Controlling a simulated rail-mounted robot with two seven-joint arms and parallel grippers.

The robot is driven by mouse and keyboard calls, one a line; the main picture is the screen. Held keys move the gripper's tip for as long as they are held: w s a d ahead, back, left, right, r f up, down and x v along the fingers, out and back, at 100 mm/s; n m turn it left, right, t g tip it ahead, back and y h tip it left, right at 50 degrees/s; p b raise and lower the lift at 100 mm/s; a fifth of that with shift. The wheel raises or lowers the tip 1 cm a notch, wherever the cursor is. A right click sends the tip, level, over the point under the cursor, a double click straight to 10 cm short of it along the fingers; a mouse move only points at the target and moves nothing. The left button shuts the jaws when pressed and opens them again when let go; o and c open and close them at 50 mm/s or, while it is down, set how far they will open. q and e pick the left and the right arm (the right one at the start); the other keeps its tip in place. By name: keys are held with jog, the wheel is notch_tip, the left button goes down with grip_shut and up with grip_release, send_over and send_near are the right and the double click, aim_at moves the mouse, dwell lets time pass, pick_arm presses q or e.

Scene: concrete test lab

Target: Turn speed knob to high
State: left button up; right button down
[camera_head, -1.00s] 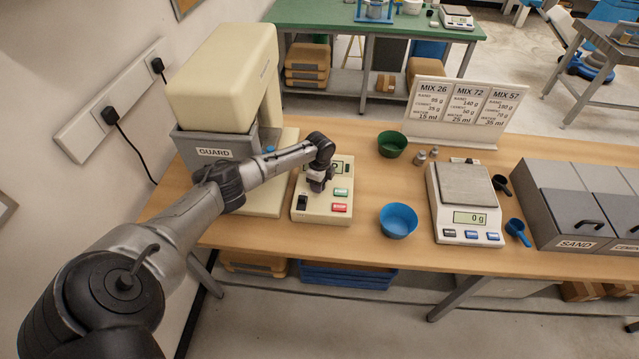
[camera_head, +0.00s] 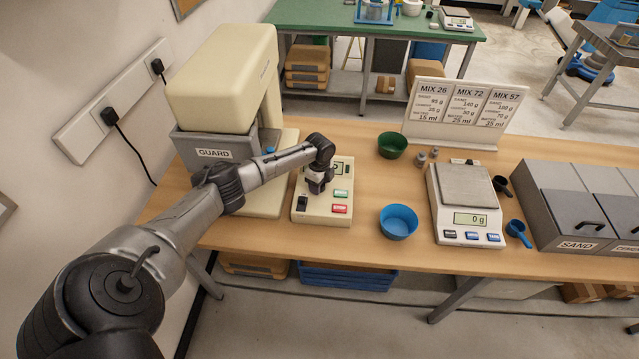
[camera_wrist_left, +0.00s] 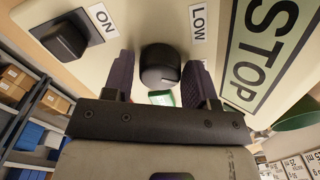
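The cream control panel (camera_head: 310,214) stands on the wooden bench beside the mixer. My left gripper (camera_head: 318,184) points down over its middle and hides the speed knob in the head view. In the left wrist view, the black round speed knob (camera_wrist_left: 160,66) lies between the two purple-grey fingers of my left gripper (camera_wrist_left: 158,76). The fingers are apart, with a gap visible at the left finger; whether the right one touches is unclear. A LOW label (camera_wrist_left: 198,22) is beside the knob. The knob's pointer direction is hard to read. My right gripper is not in view.
Green (camera_head: 341,195) and red (camera_head: 340,209) buttons sit close to the gripper. The mixer (camera_head: 225,80) rises behind left; a blue bowl (camera_head: 398,221) stands right.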

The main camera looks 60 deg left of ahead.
pick_arm(q)
jog(key=shift+o, duration=1.4)
jog(key=shift+r, duration=0.1)
jog(key=shift+r+p, duration=0.75)
notch_tip(320, 180, up, 12)
jog(key=p, duration=1.1)
